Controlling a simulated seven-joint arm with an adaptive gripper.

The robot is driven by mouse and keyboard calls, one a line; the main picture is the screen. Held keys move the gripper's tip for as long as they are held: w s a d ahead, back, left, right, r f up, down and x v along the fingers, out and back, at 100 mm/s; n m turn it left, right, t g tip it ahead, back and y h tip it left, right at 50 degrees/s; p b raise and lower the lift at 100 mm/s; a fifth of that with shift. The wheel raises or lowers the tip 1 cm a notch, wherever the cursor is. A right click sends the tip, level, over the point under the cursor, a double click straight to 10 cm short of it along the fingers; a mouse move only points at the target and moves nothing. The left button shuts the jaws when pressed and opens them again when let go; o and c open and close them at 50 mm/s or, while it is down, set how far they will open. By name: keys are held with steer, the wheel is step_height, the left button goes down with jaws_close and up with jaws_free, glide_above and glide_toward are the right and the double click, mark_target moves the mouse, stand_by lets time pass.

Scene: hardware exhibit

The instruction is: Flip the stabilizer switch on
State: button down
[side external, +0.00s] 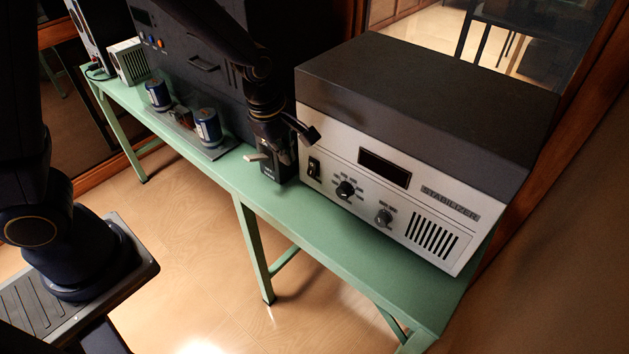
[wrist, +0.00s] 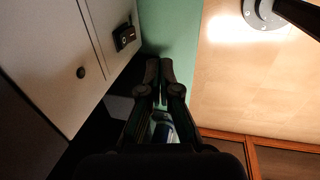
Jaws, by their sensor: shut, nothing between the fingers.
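The stabilizer (side external: 425,150) is a large box with a dark cover and a pale front panel, standing on the green table at the right of the side view. Its black switch (side external: 313,168) is at the left end of the panel. It also shows in the wrist view as a black switch (wrist: 124,37) left of my fingertips. I cannot tell its position. My gripper (side external: 286,157) is shut and empty, just left of the switch in the side view. In the wrist view its fingertips (wrist: 160,68) are together, apart from the switch, with green tabletop behind them.
The green table (side external: 345,268) has a clear strip in front of the stabilizer. Two blue cans (side external: 207,127) (side external: 158,95) stand left of my gripper. A tall dark machine (side external: 190,60) stands behind.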

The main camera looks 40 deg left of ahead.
mark_target(312, 168)
steer(key=w+f, duration=0.5)
steer(key=f, duration=0.4)
steer(key=shift+w, duration=0.3)
